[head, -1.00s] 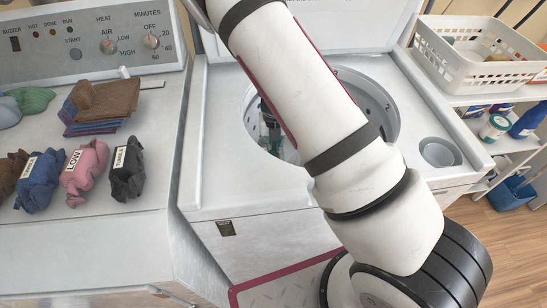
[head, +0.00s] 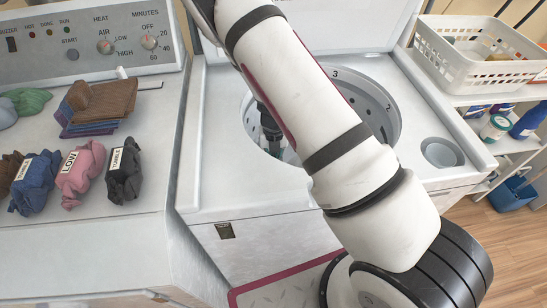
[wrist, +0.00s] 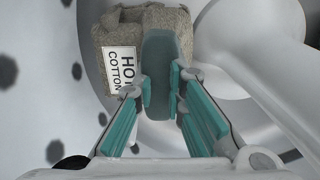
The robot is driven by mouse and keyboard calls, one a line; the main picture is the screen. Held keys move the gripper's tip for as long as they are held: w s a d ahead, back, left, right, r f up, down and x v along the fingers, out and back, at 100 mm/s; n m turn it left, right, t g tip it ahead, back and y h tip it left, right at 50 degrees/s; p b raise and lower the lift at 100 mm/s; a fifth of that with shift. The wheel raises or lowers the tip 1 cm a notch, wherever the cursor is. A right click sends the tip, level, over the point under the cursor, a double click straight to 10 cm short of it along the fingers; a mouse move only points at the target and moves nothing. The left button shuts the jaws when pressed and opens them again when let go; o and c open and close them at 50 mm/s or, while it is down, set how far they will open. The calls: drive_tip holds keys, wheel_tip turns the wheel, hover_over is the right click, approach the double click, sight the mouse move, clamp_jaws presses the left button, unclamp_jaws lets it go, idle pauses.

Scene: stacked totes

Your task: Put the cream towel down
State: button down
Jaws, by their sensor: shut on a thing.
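The cream towel (wrist: 169,18) is a bundled cloth that looks grey-beige in the shade, with a white "HOT COTTON" label (wrist: 121,70). It shows at the top of the wrist view, inside the washer drum. My gripper (wrist: 160,88) has teal-padded fingers closed in around the near side of the towel, and a dark teal finger-like part covers its middle. In the head view my gripper (head: 270,135) reaches down into the washer opening (head: 385,110). The towel cannot be seen there. Whether it touches the drum floor is unclear.
The white agitator (wrist: 235,55) stands right beside the towel. The perforated drum wall (wrist: 45,50) is at left. On the dryer top lie folded brown and blue cloths (head: 102,105) and labelled blue (head: 36,185), pink (head: 80,172) and dark (head: 124,172) bundles. A white basket (head: 480,70) is at right.

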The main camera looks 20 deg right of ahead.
drive_tip(key=shift+f, duration=0.15)
drive_tip(key=c, duration=1.7)
unclamp_jaws()
drive_tip(key=shift+o, duration=0.2)
